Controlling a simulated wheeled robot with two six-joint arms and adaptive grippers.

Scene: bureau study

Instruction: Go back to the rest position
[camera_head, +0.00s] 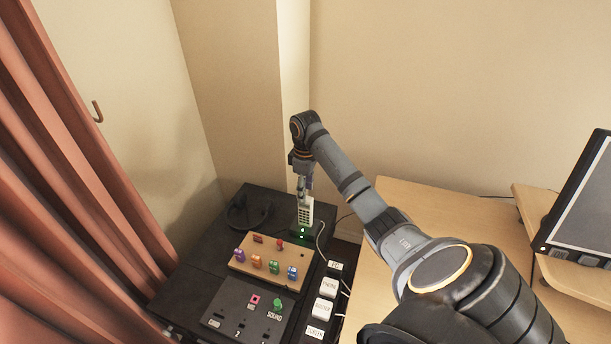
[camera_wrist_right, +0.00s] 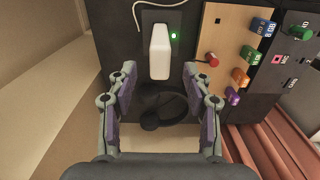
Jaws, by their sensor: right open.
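My right gripper (camera_head: 304,188) is at the end of my arm, above the back of the black desk (camera_head: 190,262). In the right wrist view my right gripper (camera_wrist_right: 159,75) is open, with its two fingers apart and nothing held between them. A white phone handset (camera_head: 305,213) stands in a dark cradle with a green light, just below the gripper in the head view. In the wrist view the handset (camera_wrist_right: 160,52) is ahead of the fingertips, in line with the gap. My left gripper is not in view.
A wooden board (camera_head: 240,264) with coloured plugs and a grey panel (camera_head: 222,315) lie on the desk. Black headphones (camera_head: 240,215) lie at its back left. A wooden table (camera_head: 395,300) and a monitor (camera_head: 585,205) are at right. A curtain (camera_head: 60,150) hangs at left.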

